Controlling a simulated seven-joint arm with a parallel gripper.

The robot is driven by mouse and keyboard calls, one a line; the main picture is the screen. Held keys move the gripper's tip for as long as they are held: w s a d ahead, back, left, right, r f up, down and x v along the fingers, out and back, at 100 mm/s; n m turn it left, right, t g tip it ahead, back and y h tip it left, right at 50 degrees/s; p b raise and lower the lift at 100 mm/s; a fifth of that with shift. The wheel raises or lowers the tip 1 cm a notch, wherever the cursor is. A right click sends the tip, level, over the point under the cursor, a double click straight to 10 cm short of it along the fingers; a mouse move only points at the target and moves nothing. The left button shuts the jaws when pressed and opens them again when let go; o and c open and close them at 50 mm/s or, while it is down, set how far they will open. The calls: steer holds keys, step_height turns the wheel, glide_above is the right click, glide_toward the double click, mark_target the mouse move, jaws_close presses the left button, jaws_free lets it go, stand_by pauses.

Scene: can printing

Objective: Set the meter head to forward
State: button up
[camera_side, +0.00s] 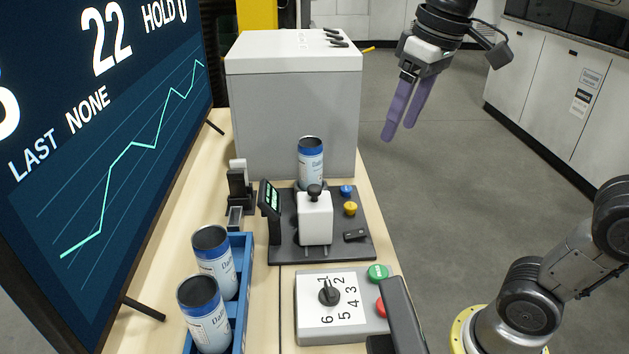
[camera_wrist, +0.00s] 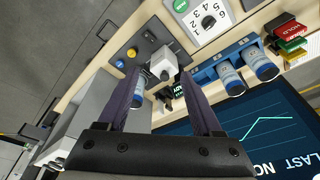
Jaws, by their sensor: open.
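A black base plate (camera_side: 285,249) on the bench carries a white block (camera_side: 315,222) topped by a black knob (camera_side: 314,191). A small tilted black unit with a green readout (camera_side: 270,203) stands at the block's left; I cannot tell which part is the meter head, or its setting. A blue-and-white can (camera_side: 310,163) stands upright behind the block. My gripper (camera_side: 399,132) is open and empty, in the air to the right of the grey cabinet and above bench height, apart from everything. In the wrist view, the white block (camera_wrist: 163,66) appears between its purple fingers.
The plate also has a blue button (camera_side: 346,190) and a yellow button (camera_side: 350,208). A numbered dial box (camera_side: 345,305) is in front, with a green button (camera_side: 378,272). A blue rack (camera_side: 239,285) holds cans. A large screen (camera_side: 110,150) borders the left; a grey cabinet (camera_side: 290,110) stands behind.

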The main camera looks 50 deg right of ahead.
steer(key=w+a+r+g, duration=0.1)
steer(key=w+g, duration=0.1)
steer(key=w, duration=0.7)
glide_toward(315, 187)
steer(key=shift+g, duration=0.4)
steer(key=f, duration=0.8)
steer(key=shift+w+f, duration=0.3)
steer(key=shift+w, duration=0.05)
jaws_close()
steer(key=shift+r, duration=0.1)
